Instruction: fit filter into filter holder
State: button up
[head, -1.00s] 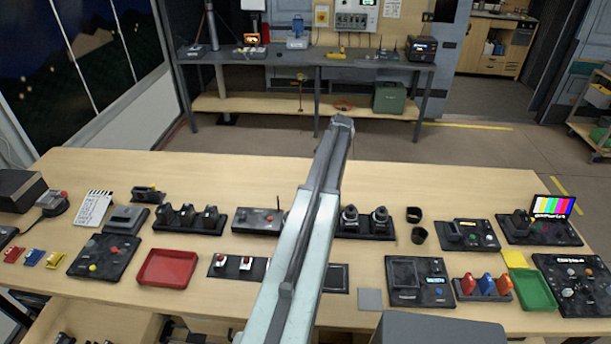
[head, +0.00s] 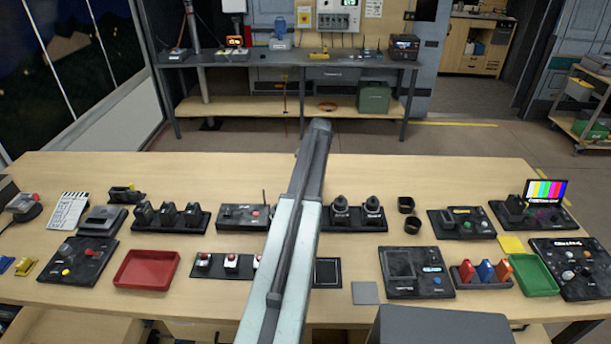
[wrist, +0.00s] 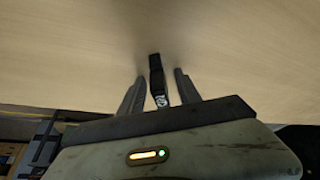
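My gripper (wrist: 160,78) is over bare table wood in the wrist view; in the head view it is hidden behind my arm. Its two fingers stand apart. A small, narrow black piece (wrist: 157,78) with white marks shows between them, with a gap visible on each side. I cannot tell whether it is the filter. In the head view, a flat grey square (head: 365,293) lies near the front edge, beside a dark framed square (head: 327,272). A black unit with a square recess (head: 400,264) stands to their right. I cannot tell which is the filter holder.
A red tray (head: 147,284) lies left and a green tray (head: 549,289) right. Between them are control panels, two black knobbed posts (head: 341,209) and two dark rings (head: 413,226). The table's back strip (head: 430,170) is clear. A grey bench (head: 285,58) stands behind.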

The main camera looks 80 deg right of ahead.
grip_shut()
jog(key=shift+r, duration=0.2)
jog(key=shift+r+p, duration=0.25)
jog(key=shift+p, duration=0.15)
notch_tip(320, 180, up, 3)
jog(key=p, duration=0.3)
jog(key=a, duration=0.5)
jog(key=s+a+r+p, duration=0.1)
jog(key=a, duration=1)
jog(key=shift+s+r, duration=0.2)
jog(key=shift+s, duration=0.1)
